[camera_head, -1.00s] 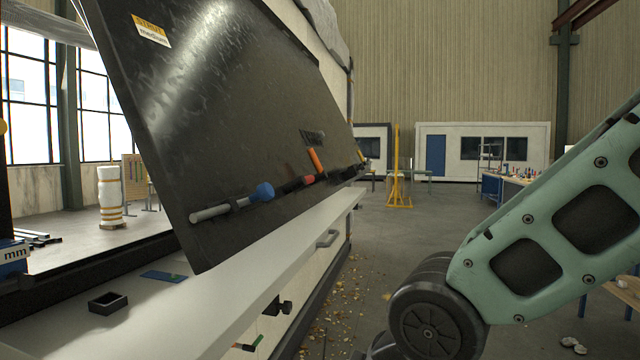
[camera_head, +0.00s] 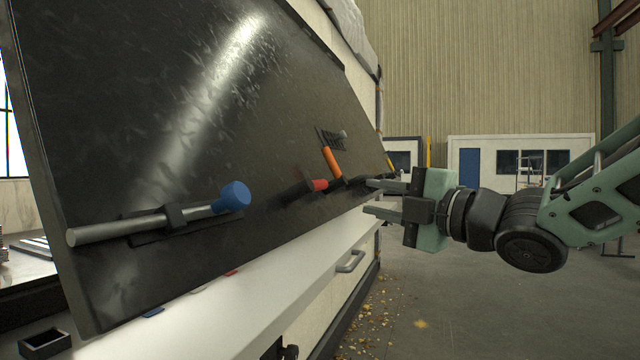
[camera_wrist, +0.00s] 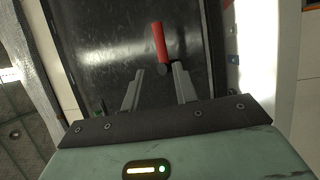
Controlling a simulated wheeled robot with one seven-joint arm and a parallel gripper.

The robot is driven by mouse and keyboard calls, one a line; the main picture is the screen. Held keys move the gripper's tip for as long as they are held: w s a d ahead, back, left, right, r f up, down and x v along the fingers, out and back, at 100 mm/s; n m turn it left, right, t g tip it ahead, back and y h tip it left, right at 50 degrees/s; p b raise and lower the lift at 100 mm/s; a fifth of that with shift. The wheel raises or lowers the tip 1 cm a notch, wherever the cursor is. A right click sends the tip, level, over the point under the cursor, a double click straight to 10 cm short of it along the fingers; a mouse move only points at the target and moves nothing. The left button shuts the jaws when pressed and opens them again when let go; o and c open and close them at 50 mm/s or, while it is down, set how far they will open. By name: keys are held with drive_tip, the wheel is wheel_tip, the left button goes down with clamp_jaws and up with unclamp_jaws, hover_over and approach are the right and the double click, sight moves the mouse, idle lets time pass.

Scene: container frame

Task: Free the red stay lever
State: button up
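The red stay lever shows as a red grip (camera_head: 319,185) low on the dark tilted panel (camera_head: 200,100) in the head view. In the wrist view its red handle (camera_wrist: 160,42) stands beyond my fingertips, with a dark round end at its lower tip. My gripper (camera_head: 372,197) is open and empty, to the right of the lever and apart from it in the head view. In the wrist view my gripper (camera_wrist: 158,70) has its fingers spread on both sides of the handle's lower end in the picture. How the lever is held is too small to tell.
An orange lever (camera_head: 332,163) stands close beside the red one. A blue-knobbed grey bar (camera_head: 150,225) is clamped at the panel's lower left. A white ledge (camera_head: 270,290) with a grey handle (camera_head: 350,262) runs below.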

sight(320, 186)
drive_tip(key=p+x, duration=0.5)
drive_tip(key=x, duration=0.9)
drive_tip(key=shift+w+a, duration=0.1)
drive_tip(key=shift+a, duration=0.15)
drive_tip(key=shift+c, duration=0.3)
clamp_jaws()
